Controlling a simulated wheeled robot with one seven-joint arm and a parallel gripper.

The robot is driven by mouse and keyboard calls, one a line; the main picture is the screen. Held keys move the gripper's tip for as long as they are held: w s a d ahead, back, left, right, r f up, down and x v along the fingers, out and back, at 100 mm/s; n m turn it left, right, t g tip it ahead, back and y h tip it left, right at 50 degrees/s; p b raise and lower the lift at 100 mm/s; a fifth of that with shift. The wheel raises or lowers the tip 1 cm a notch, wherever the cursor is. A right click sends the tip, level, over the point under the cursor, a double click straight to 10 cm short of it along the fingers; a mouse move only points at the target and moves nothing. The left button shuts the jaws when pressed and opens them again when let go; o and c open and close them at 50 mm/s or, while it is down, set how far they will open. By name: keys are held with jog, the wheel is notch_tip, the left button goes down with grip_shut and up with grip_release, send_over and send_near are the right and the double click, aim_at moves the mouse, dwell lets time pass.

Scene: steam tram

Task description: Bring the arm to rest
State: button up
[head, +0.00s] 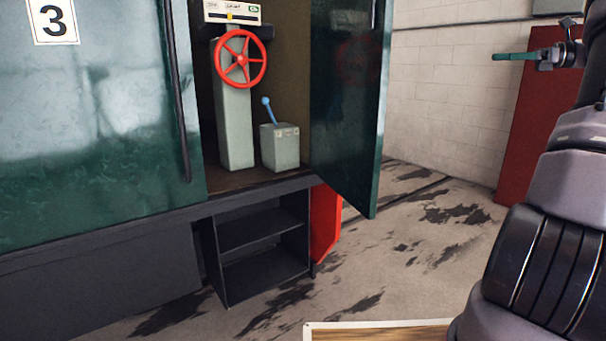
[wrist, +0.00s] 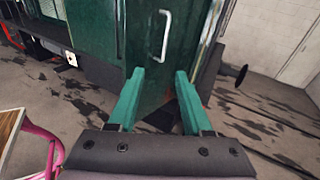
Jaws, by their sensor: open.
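My arm rises along the right edge of the head view. My gripper (head: 497,57) is at the upper right there, with a teal finger pointing left in front of a red panel. In the wrist view, the two teal fingers of my gripper (wrist: 160,74) stand apart with nothing between them. Beyond them is a dark green tram panel with a white handle (wrist: 165,36). The fingers appear clear of it.
The green tram (head: 90,130) has an open door (head: 345,100), showing a red handwheel (head: 240,59) and a blue lever (head: 268,110). Black steps (head: 260,240) hang below. A wooden tabletop (head: 380,332) is at the bottom. Stained floor (head: 430,230) lies open at right.

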jog(key=s+a+f+n+g+h, duration=0.1)
jog(key=s+a+n+g+h, duration=0.25)
jog(key=a, duration=0.85)
jog(key=s+a+f+n+g+h, duration=0.1)
jog(key=s+a+n+h, duration=0.25)
jog(key=s+a, duration=0.65)
jog(key=s+a+f+n+t+h, duration=0.2)
jog(key=s+a+f+n+h, duration=0.1)
jog(key=s, duration=0.5)
jog(key=s+a+f+n+t+h, duration=0.2)
jog(key=s+a+f+n+h, duration=0.1)
jog(key=s+a+f+n, duration=0.3)
jog(key=shift+s+a+f+n, duration=0.25)
jog(key=shift+s+f+n, duration=0.1)
jog(key=shift+s+n, duration=1.1)
